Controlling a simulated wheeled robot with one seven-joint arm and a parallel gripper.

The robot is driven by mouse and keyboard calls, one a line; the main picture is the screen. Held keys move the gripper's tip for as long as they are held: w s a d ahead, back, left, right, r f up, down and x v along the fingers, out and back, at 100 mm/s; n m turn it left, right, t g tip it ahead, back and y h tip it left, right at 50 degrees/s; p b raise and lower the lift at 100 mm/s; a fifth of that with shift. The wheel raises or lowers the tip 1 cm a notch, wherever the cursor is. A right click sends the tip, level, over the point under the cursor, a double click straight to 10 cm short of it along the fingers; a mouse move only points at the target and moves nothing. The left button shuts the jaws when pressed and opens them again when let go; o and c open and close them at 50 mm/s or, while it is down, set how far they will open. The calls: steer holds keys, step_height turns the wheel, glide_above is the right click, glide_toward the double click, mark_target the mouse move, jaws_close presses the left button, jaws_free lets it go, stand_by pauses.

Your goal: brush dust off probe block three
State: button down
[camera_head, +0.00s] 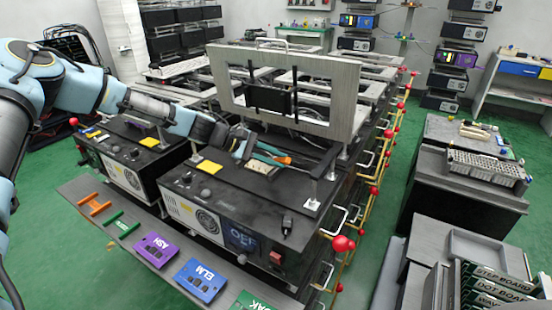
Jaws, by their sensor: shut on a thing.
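My gripper (243,144) is low over the top of the nearer middle black lever fixture (215,190). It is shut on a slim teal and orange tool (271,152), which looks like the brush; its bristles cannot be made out. A small pale block (259,168) sits on the fixture top just below the tool, partly hidden. It looks like a probe block, but I cannot read a number on it. Whether the tool touches the block is unclear, and dust is too small to see.
A raised grey frame (345,95) stands behind my gripper. A second fixture (125,155) is at left. The front shelf holds purple ASH (155,249) and blue ELM (200,280) plates. Red-knobbed levers (343,243) line the right side. Green floor (385,225) is free beyond them.

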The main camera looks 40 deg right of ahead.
steer(key=shift+f+b, duration=0.6)
steer(key=shift+f, duration=0.25)
